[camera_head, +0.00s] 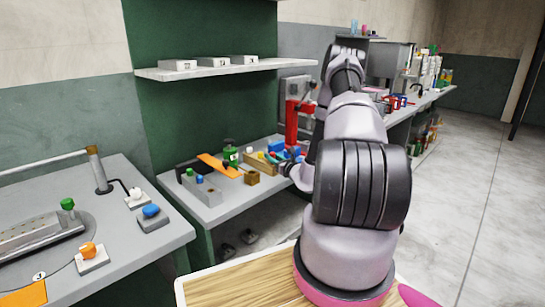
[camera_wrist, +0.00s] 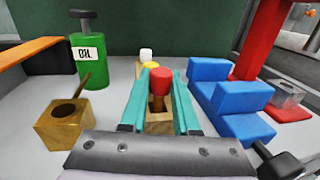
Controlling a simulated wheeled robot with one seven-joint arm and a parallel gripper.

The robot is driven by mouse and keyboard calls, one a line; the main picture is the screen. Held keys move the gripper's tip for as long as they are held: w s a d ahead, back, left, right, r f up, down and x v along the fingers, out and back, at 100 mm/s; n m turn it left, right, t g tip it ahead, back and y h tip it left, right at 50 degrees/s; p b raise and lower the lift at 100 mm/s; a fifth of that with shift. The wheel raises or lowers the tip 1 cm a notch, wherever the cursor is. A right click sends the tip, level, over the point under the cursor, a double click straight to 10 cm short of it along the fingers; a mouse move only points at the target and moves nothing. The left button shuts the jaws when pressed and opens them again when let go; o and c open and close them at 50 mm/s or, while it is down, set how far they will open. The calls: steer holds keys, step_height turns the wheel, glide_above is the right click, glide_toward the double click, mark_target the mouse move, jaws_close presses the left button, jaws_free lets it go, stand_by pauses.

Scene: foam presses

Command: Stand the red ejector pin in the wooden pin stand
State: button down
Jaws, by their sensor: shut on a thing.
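The red ejector pin (camera_wrist: 160,78) shows its red head and darker shaft between the two teal fingers of my gripper (camera_wrist: 160,71) in the wrist view. My gripper is shut on it, and the pin looks roughly upright. The wooden pin stand (camera_wrist: 160,127) lies below and behind the fingers, with a yellow-topped pin (camera_wrist: 151,66) and a white-topped pin (camera_wrist: 146,54) farther along it. The stand also shows in the head view (camera_head: 261,165). I cannot tell whether the red pin's lower end is in a hole; the fingers hide much of the stand.
A wooden block with a hole (camera_wrist: 66,124) and a green oil bottle (camera_wrist: 88,62) stand left of my gripper. Blue stepped blocks (camera_wrist: 232,98) stand close on the right, with a red press (camera_wrist: 270,45) beyond. An orange strip (camera_head: 219,165) lies farther left.

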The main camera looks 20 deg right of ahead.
steer(key=shift+f, duration=1.05)
steer(key=c, duration=0.6)
jaws_free()
steer(key=shift+s, duration=0.1)
steer(key=s, duration=0.3)
steer(key=s+d, duration=0.1)
steer(key=s, duration=0.6)
steer(key=shift+s+d, duration=0.3)
